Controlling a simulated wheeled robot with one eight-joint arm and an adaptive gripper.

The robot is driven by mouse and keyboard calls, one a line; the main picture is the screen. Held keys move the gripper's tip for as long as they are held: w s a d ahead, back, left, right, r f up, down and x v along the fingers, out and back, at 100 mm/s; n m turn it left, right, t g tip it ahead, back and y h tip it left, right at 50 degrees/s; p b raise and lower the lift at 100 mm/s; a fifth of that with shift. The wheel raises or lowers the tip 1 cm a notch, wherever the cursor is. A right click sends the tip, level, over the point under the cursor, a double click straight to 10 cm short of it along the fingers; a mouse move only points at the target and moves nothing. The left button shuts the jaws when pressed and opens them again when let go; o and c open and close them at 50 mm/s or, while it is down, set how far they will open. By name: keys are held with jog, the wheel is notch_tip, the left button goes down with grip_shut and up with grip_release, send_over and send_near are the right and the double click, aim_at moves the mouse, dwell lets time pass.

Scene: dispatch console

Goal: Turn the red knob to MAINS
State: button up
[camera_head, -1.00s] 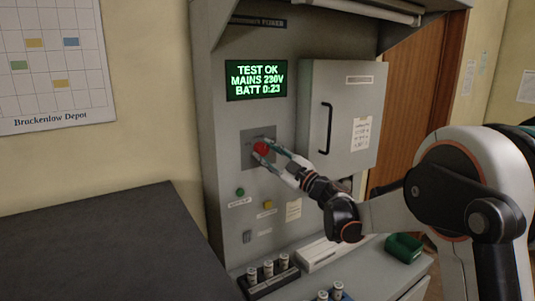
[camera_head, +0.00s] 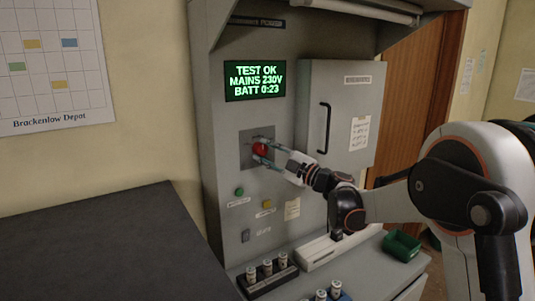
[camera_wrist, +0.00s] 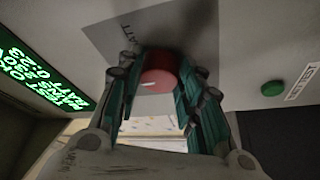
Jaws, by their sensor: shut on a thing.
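The red knob (camera_head: 260,148) sits on a grey square plate (camera_head: 246,160) on the console front, below the green-lit display. My gripper (camera_head: 263,151) reaches it from the right and is shut on it, one finger above and one below in the head view. In the wrist view the red knob (camera_wrist: 158,80) lies between the two fingers of my gripper (camera_wrist: 158,88). A pale pointer line shows on the knob's face. The word BATT is legible on the plate in the wrist view; no MAINS label is legible there.
The display (camera_head: 255,81) reads TEST OK, MAINS 230V, BATT 0:23. A grey cabinet door with a black handle (camera_head: 324,128) is right of the knob. A green button (camera_head: 239,191) and a yellow button (camera_head: 267,204) sit below. Several small cylinders (camera_head: 267,268) stand on the ledge.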

jog(key=o, duration=1.1)
jog(key=v, duration=1.2)
jog(key=shift+a, duration=0.1)
